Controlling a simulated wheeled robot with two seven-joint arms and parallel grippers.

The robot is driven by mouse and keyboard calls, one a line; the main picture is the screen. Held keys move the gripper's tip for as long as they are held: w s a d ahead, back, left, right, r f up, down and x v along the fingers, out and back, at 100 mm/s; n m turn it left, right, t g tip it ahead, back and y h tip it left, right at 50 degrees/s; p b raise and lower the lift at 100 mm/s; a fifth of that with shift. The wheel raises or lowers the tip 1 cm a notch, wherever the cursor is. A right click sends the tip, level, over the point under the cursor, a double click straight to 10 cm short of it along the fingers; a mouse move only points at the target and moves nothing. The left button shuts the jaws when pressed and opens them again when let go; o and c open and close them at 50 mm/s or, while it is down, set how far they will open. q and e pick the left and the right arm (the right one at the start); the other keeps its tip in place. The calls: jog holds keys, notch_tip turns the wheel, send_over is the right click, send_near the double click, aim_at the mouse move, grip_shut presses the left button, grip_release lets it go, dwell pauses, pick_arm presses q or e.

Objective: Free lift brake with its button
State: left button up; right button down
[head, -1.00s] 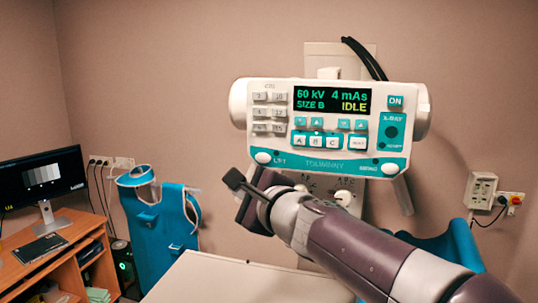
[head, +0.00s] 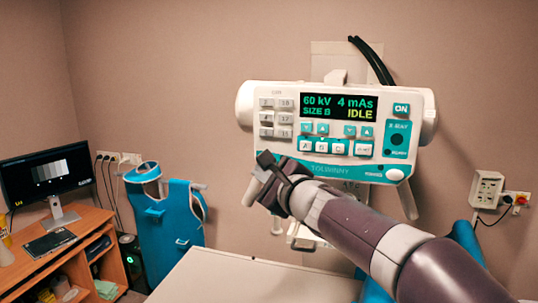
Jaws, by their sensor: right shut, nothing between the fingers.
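The white and teal control panel (head: 335,128) hangs on the wall side, with a display reading 60 kV, 4 mAs, SIZE B, IDLE. The white round lift button at its lower left corner is hidden behind my right gripper. My right gripper (head: 265,160) is shut and empty, its tip over that corner. I cannot tell whether it touches or presses the button. A second white round button (head: 394,175) shows at the panel's lower right corner. My left gripper is not in view.
A pale flat table top (head: 240,278) lies below the panel. A blue apron (head: 168,215) hangs at the left, beside a wooden desk (head: 90,232) with a monitor (head: 46,174). A wall socket box (head: 487,190) is at the right.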

jog(key=w, duration=0.2)
jog(key=shift+w+d, duration=0.4)
dwell(1.8)
jog(key=shift+w+d, duration=0.15)
jog(key=shift+w, duration=0.2)
jog(key=shift+w+d+p, duration=0.1)
jog(key=shift+w+p, duration=0.2)
jog(key=shift+w, duration=0.1)
dwell(0.7)
jog(key=shift+s, duration=0.1)
jog(key=shift+s+a+b, duration=0.25)
jog(key=shift+s+b, duration=0.35)
jog(key=shift+s, duration=0.15)
